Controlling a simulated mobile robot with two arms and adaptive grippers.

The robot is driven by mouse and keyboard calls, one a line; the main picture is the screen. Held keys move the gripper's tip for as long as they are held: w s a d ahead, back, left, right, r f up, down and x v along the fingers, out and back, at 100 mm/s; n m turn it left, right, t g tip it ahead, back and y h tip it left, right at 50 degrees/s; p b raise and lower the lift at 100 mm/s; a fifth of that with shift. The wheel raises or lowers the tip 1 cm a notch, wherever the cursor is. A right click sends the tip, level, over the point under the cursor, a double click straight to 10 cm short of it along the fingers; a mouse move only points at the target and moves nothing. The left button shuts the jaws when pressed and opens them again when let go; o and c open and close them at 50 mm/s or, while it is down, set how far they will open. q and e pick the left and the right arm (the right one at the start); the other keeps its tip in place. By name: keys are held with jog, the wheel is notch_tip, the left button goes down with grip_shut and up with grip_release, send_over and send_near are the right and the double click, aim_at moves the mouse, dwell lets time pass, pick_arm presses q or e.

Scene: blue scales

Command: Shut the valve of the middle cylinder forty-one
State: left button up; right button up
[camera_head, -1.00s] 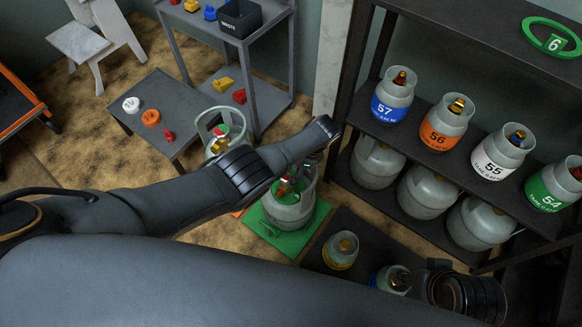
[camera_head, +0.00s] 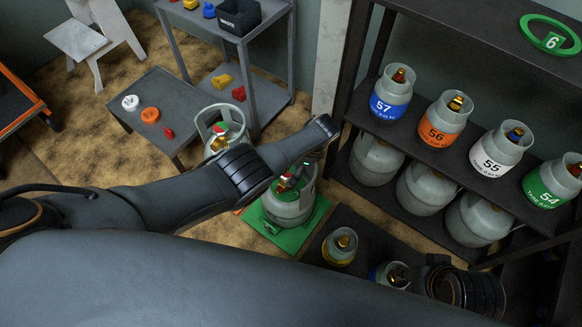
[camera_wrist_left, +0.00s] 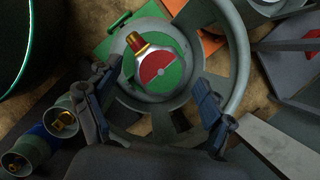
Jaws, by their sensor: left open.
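A grey gas cylinder (camera_head: 288,208) stands upright on a green mat (camera_head: 318,213), partly hidden under my left arm. No number is readable on it. The left wrist view looks down into its round collar (camera_wrist_left: 241,62), at a red and green valve disc (camera_wrist_left: 160,70) with a brass fitting (camera_wrist_left: 139,43) beside it. My left gripper (camera_wrist_left: 157,80) is open, its two fingers to the left and right of the disc, apart from it. In the head view my left gripper (camera_head: 303,168) is over the cylinder's top, mostly hidden. My right gripper's fingers do not show.
Another grey cylinder (camera_head: 219,128) stands behind my left arm. A dark rack (camera_head: 420,150) at the right holds several labelled cylinders. Two smaller cylinders stand on a low dark platform (camera_head: 365,235) in front. A low table (camera_head: 172,122) and grey cart (camera_head: 225,85) stand at the back left.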

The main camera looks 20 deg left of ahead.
pick_arm(q)
jog(key=v, duration=1.2)
dwell(0.5)
